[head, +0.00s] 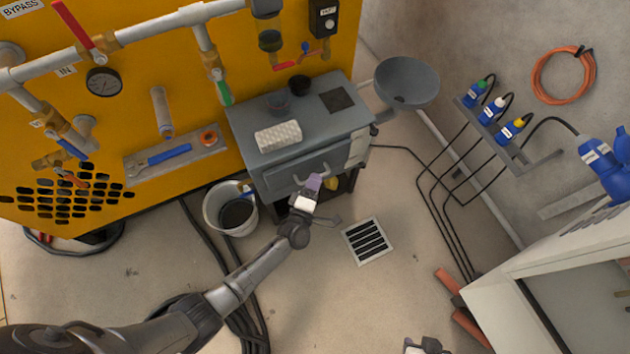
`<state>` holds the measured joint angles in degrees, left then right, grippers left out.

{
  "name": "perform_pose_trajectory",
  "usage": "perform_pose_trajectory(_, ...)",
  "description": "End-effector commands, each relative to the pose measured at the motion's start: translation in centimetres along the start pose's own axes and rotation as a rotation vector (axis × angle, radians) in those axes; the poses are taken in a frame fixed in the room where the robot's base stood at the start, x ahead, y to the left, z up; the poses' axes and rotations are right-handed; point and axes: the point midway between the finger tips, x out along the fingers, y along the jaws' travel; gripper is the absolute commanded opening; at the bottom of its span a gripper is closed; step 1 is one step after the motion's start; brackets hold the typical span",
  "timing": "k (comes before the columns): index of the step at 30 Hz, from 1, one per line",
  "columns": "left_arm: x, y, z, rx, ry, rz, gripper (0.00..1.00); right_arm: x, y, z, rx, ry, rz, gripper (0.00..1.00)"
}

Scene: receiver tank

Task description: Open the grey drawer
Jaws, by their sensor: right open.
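The grey drawer (279,182) is in the front of a grey cart in the middle of the head view. Its front looks level with the cart, so it seems closed. A light bar handle (300,180) is on the drawer front. My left gripper (313,184) is at the handle, with purple-grey fingertips over its right part. Whether the fingers are closed around the handle cannot be told. My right gripper (427,346) is open at the bottom edge, partly cut off and well away from the drawer.
On the cart top (320,128) lie a white ridged block (278,136) and small dark cups. A bucket (230,210) stands left of the cart. A floor drain (367,241) lies in front. A white cabinet (540,265) is at right. Black cables run across the floor.

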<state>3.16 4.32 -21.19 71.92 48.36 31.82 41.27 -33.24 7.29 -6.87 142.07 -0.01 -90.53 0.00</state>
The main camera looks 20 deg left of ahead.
Motion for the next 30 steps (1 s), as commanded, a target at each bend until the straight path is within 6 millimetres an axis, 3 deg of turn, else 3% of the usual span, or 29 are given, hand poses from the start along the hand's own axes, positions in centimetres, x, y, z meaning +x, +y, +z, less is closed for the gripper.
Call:
perform_pose_trajectory(14,0.94,0.03,-0.01,0.0,0.0,0.0,0.38,0.31,-0.3,0.02,0.01,0.002,-0.008,0.43)
perform_pose_trajectory(26,0.92,0.03,-0.01,0.0,0.0,0.0,0.02,0.31,-0.3,0.01,0.009,0.002,-0.007,0.43)
perform_pose_trajectory(30,0.92,0.03,-0.01,0.0,0.0,0.0,0.0,0.31,-0.23,0.03,0.007,0.002,-0.006,0.43)
